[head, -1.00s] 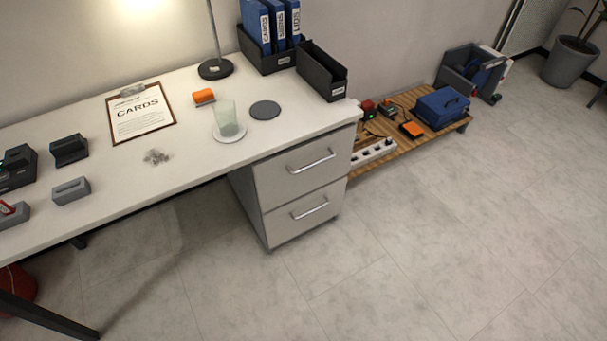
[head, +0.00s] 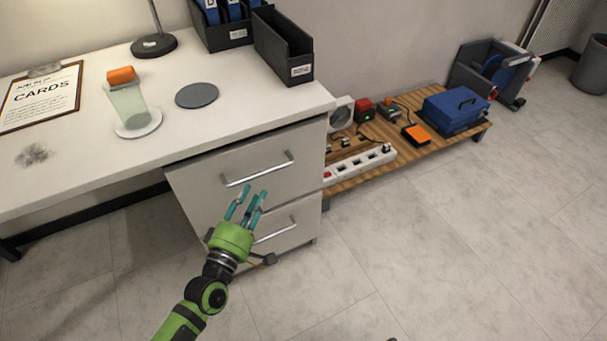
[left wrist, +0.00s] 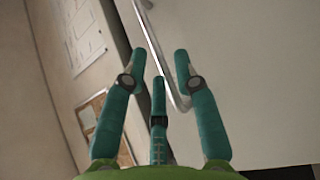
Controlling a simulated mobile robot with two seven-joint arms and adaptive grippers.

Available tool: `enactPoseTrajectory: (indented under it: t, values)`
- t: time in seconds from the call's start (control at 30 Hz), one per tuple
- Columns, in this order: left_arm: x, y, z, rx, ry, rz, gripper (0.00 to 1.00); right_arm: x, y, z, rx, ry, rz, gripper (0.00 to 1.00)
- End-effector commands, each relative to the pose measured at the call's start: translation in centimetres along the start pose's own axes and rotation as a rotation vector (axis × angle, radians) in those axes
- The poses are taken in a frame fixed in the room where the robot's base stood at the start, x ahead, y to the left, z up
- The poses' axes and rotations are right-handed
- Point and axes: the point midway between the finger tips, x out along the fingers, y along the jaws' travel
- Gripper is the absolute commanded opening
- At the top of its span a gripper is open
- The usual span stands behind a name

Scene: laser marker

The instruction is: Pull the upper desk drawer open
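The upper desk drawer (head: 215,170) is shut, its grey front flush above the lower drawer (head: 290,222). Its silver bar handle (head: 258,169) runs across the middle of the front. My left gripper (head: 252,198) has a green palm and teal fingers. It is open and empty, just below the upper handle in the head view. In the left wrist view the fingers (left wrist: 160,70) are spread, with the upper handle (left wrist: 157,45) passing between and beyond them. I cannot tell whether they touch it. My right gripper is not in view.
The white desktop (head: 230,115) carries a glass (head: 127,105), a grey coaster (head: 197,95), a clipboard (head: 40,97) and a lamp base (head: 153,46). A low wooden platform (head: 345,184) with a power strip (head: 360,165) stands right of the drawers. The floor in front is clear.

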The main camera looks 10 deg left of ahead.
Motion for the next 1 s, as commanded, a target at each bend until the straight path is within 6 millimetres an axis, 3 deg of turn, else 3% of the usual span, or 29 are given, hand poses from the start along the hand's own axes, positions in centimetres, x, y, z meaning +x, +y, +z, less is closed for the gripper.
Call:
enactPoseTrajectory:
  t: [0.17, 0.57, 0.93, 1.0]
  values:
    - [1.1, 1.0, -0.1, -0.036, 0.006, 0.031, 0.30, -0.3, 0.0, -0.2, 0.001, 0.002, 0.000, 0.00]
    - [6.6, 1.1, -0.1, -0.031, 0.005, 0.027, 0.30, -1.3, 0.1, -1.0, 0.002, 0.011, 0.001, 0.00]
    - [7.2, 1.1, -0.1, -0.030, 0.004, 0.026, 0.30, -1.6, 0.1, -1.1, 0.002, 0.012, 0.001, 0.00]
    - [7.2, 1.1, -0.1, -0.030, 0.004, 0.025, 0.02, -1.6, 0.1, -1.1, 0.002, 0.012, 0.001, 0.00]
